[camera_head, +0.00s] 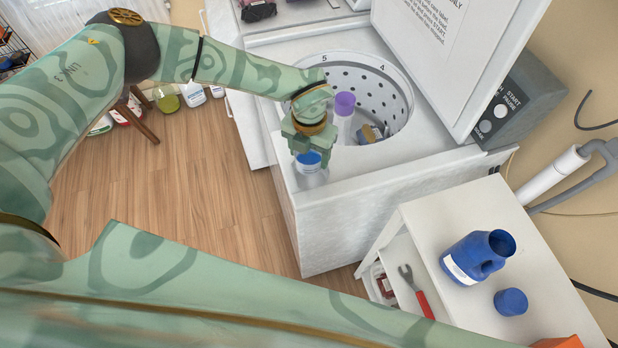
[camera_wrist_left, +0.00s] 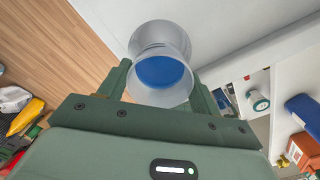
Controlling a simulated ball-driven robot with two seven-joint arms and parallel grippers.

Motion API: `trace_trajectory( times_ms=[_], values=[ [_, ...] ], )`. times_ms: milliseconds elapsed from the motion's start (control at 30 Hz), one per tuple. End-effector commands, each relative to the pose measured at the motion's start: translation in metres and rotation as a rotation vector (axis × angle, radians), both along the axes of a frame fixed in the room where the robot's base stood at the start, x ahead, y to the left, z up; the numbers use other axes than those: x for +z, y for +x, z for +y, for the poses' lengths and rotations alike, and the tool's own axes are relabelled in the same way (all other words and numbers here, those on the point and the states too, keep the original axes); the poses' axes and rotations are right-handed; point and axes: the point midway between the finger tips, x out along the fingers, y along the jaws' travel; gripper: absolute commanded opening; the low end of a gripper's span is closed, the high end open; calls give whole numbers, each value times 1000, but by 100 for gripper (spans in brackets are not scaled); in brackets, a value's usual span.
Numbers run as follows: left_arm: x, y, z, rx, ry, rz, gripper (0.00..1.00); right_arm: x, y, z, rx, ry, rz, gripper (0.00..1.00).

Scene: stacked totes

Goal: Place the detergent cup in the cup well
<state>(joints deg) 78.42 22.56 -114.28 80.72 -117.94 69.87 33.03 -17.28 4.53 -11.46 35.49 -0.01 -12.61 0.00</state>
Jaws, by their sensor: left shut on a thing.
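My left gripper (camera_head: 308,140) is shut on the detergent cup (camera_head: 309,174), a clear cup with blue liquid inside. It holds the cup over the front left corner of the white washer's top (camera_head: 375,165). In the left wrist view the cup (camera_wrist_left: 162,77) sits between the fingers of the left gripper (camera_wrist_left: 160,85). I cannot make out the cup well; the gripper and cup cover part of the washer top. Whether the cup touches the washer I cannot tell. My right gripper is out of view.
A white cart (camera_head: 440,220) at the right bears a blue jug (camera_head: 466,262) and blue cap (camera_head: 511,302).

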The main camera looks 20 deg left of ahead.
Motion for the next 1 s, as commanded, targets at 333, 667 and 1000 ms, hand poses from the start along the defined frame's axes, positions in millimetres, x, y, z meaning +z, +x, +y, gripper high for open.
trace_trajectory(
  times_ms=[333,667,1000],
  values=[
    [-55,-1,0,4,1,3,40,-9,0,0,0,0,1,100],
    [-90,-1,0,2,0,2,40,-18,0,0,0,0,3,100],
    [-92,-1,0,2,0,2,69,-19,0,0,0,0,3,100]
  ],
)
